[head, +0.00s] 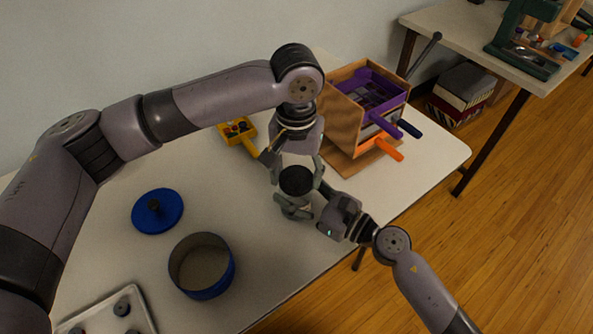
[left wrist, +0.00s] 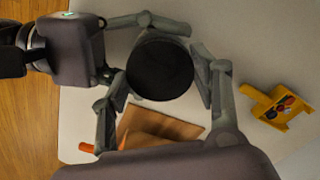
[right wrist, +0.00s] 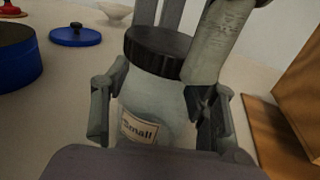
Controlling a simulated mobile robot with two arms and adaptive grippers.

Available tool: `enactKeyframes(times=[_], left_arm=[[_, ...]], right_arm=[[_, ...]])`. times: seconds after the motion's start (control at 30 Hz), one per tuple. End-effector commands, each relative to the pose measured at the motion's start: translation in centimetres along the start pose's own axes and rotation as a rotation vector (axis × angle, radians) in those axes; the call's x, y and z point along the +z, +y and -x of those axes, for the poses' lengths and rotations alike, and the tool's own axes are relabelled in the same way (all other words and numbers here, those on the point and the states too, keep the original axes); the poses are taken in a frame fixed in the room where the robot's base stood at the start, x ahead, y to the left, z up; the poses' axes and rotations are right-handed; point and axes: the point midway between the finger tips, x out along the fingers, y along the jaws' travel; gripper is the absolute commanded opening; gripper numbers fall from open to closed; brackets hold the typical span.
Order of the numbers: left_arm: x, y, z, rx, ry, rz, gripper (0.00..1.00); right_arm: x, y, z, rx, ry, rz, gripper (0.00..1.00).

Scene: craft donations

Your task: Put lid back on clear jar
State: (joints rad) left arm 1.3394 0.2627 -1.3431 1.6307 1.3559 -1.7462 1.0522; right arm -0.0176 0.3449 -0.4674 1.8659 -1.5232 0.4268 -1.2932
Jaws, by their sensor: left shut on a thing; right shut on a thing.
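The clear jar (right wrist: 150,92) with a label reading "Small" stands upright in the right wrist view. The black lid (right wrist: 160,48) sits level at its top, with no gap that I can see; it also shows from above in the left wrist view (left wrist: 160,67) and in the head view (head: 296,180). My left gripper (head: 297,170) comes down from above with its fingers shut on the lid's sides. My right gripper (head: 296,206) is shut around the jar's body from the side. Whether the threads are engaged cannot be seen.
A wooden box with a purple tray (head: 370,88) and orange handle (head: 388,150) stands behind right. A yellow holder (head: 238,131) lies behind. A blue pot (head: 203,291) and its blue lid (head: 157,211) are at left. A muffin tray (head: 140,300) is at front left.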

Motion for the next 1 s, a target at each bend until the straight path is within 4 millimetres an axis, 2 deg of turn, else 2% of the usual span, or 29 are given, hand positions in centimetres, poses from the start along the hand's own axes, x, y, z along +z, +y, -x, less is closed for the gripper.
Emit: enactKeyframes(times=[1.0], left_arm=[[-0.08, -0.13, -0.16, -0.002, -0.004, -2.302, 0.23]], right_arm=[[-0.01, -0.02, 0.02, 0.000, 0.000, 0.000, 0.00]])
